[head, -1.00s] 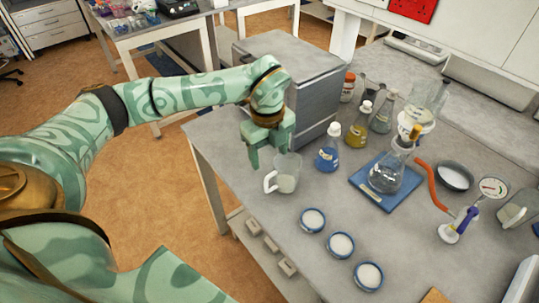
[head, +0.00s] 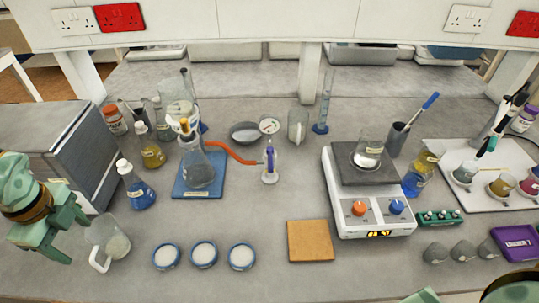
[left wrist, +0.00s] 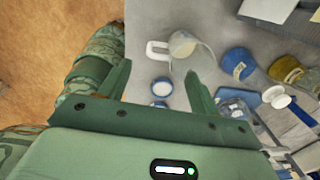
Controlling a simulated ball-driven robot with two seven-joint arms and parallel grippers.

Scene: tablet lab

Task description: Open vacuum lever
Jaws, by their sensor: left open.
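The vacuum valve (head: 269,172) is a small white fitting on a round base in the middle of the bench. Its purple lever (head: 269,155) stands roughly upright on it. A red-orange hose (head: 230,152) runs from it to the flask (head: 200,172) on a blue mat. My left gripper (head: 66,236) is at the far left of the head view, open and empty, near the glass beaker with a handle (head: 112,245) and well away from the valve. In the left wrist view the open fingers (left wrist: 158,68) show with the beaker (left wrist: 182,46) beyond them.
Blue (head: 138,190) and yellow (head: 150,150) flasks stand between my left gripper and the valve. Several round dishes (head: 204,254) lie in front. A gauge (head: 269,126) and dark bowl (head: 244,132) are behind the valve. A hotplate (head: 374,215) stands right; bench between it and the valve is clear.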

